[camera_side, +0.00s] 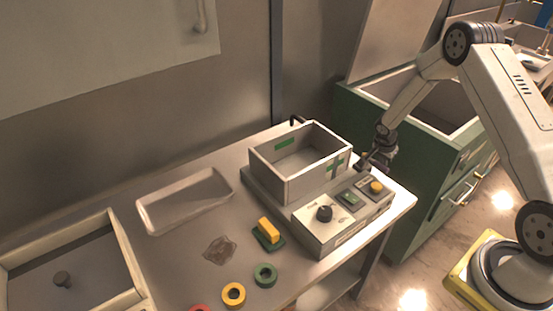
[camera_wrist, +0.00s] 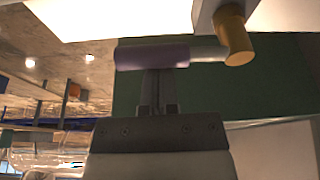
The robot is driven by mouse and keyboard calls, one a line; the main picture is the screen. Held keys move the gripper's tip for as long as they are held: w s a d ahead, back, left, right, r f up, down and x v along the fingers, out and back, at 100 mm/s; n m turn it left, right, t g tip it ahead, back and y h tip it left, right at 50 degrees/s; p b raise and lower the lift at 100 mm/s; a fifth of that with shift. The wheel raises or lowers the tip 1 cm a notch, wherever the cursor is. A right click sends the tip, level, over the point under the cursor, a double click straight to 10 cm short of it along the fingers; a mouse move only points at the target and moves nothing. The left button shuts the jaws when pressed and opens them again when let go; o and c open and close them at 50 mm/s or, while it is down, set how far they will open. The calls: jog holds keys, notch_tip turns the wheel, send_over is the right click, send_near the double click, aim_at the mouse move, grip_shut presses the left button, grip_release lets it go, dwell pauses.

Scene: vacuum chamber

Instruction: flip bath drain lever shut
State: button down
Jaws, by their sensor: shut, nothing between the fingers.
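The drain lever shows large in the wrist view as a purple-grey grip (camera_wrist: 152,55) on a pale metal rod (camera_wrist: 208,54). The rod runs right to a brass-coloured cylinder (camera_wrist: 236,38). The grip lies roughly level across that picture. My gripper (camera_wrist: 157,76) is shut and empty, its fingertips right at the grip's lower edge; I cannot tell whether they touch. In the side view my gripper (camera_side: 368,165) is at the right end of the grey open bath (camera_side: 283,182), above the counter edge. The lever is small and dark there, hard to separate from the gripper.
A control panel (camera_side: 313,231) with a black knob (camera_side: 324,213), green switch (camera_side: 350,198) and yellow button (camera_side: 376,187) fronts the bath. A pale tray (camera_side: 148,222), yellow-and-green block (camera_side: 268,234) and coloured rings (camera_side: 265,275) lie left. A green cabinet (camera_side: 425,177) stands right.

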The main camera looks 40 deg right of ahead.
jog(key=shift+d, duration=0.15)
jog(key=shift+d+f, duration=0.15)
jog(key=shift+d, duration=0.55)
jog(key=shift+d+f, duration=0.15)
jog(key=shift+d, duration=0.5)
jog(key=shift+d+f, duration=0.1)
jog(key=shift+d, duration=0.4)
jog(key=v, duration=1)
jog(key=shift+w, duration=0.15)
jog(key=shift+a, duration=0.1)
jog(key=s+a+r+n+y, duration=0.1)
jog(key=s+a+r+n, duration=0.2)
jog(key=a, duration=0.6)
jog(key=s+a+r+n+t+y, duration=0.1)
jog(key=s+a+r+n, duration=0.2)
jog(key=s+a+n, duration=0.3)
jog(key=s+a+r+n+t+y, duration=0.1)
jog(key=s+a+r+n, duration=0.3)
jog(key=a+n, duration=0.4)
jog(key=s+a, duration=0.1)
jog(key=a, duration=0.2)
jog(key=shift+s+a+y, duration=0.3)
jog(key=shift+a, duration=0.05)
